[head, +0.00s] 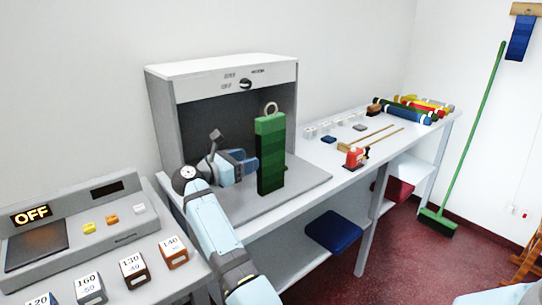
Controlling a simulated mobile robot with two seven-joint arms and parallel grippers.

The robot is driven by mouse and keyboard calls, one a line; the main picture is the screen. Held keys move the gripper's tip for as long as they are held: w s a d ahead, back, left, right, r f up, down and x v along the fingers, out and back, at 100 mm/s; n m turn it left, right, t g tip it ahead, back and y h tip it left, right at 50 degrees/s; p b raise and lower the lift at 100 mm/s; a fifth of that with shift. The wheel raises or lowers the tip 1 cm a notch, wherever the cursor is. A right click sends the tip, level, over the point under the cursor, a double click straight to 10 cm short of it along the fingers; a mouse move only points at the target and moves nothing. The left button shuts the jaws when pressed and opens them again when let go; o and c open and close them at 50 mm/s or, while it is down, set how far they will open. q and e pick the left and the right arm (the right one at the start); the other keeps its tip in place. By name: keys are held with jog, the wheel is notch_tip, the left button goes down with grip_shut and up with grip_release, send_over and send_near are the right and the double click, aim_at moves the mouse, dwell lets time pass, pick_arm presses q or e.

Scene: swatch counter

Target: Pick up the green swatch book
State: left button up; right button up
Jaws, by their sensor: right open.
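The green swatch book (270,155) stands upright on the grey base of the light booth (310,178). It shows bands of several green shades, and a pale ring is at its top. My right gripper (248,164) is open just left of the book, with its blue fingers pointing toward the book's side. I cannot tell whether the fingertips touch it. The arm comes up from the bottom of the view and hides part of the booth base. My left gripper is not in view.
The booth's white hood (222,78) is above and behind the gripper. A grey device (75,235) with an OFF display and several numbered blocks stand at left. A green broom (437,222) leans on the wall.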

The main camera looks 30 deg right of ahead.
aim_at(269, 153)
jog(key=d, duration=0.2)
jog(key=shift+w+d, duration=0.1)
jog(key=shift+d, duration=0.3)
jog(key=d, duration=0.5)
jog(key=shift+d+f, duration=0.1)
jog(key=c, duration=1)
grip_shut()
